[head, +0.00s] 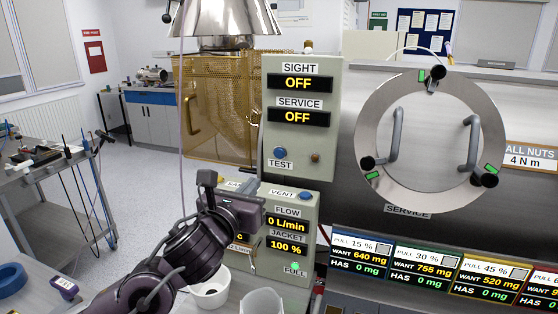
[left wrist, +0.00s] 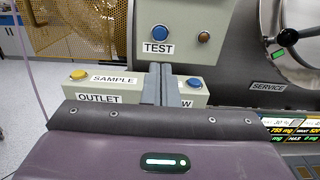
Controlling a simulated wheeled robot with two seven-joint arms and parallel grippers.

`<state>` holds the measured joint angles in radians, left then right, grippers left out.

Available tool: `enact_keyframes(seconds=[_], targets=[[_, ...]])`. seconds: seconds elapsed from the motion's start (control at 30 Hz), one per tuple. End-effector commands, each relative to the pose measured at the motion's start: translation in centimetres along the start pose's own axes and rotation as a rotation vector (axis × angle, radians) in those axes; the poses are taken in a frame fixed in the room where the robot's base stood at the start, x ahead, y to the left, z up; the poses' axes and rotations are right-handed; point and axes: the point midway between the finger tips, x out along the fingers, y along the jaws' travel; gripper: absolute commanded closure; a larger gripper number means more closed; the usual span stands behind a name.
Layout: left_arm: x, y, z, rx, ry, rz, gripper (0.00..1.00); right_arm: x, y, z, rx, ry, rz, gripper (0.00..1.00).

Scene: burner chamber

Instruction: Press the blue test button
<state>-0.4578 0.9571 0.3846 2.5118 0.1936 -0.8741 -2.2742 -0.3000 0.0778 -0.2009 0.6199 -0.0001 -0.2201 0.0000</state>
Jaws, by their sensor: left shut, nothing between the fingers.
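The blue test button (head: 280,152) is on the upper grey panel (head: 330,90), just above the TEST label. In the left wrist view the blue test button (left wrist: 160,32) shows uncovered above the TEST label (left wrist: 158,48). My left gripper (head: 262,158) is in front of the panel, just left of the button in the head view. In the left wrist view the closed fingers of my left gripper (left wrist: 161,68) point at the panel just below the TEST label. They look apart from the button. My right gripper is not in view.
An amber button (head: 315,157) sits right of the test button. The lower box carries another blue button (head: 306,196) by VENT and a yellow button (left wrist: 78,74) by SAMPLE. A round steel flange (head: 365,120) with handles is at right. A white cup (head: 210,296) stands below my left arm.

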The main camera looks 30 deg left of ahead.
Motion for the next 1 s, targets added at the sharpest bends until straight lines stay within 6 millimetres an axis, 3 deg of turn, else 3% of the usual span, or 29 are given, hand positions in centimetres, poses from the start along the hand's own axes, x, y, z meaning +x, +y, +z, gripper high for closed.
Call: enact_keyframes(seconds=[0.37, 0.47, 0.5, 1.0], targets=[[1.6, 0.0, -0.1, -0.002, -0.003, 0.0, 1.0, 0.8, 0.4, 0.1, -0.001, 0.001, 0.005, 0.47], [2.8, 0.1, -0.1, 0.0, -0.005, 0.002, 1.0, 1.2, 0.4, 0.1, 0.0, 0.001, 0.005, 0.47], [3.6, 0.1, 0.4, -0.001, -0.002, 0.001, 1.0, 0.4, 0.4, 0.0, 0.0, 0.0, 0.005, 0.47], [11.2, 0.1, 0.5, -0.008, 0.0, 0.003, 1.0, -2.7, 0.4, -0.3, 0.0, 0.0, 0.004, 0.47]])
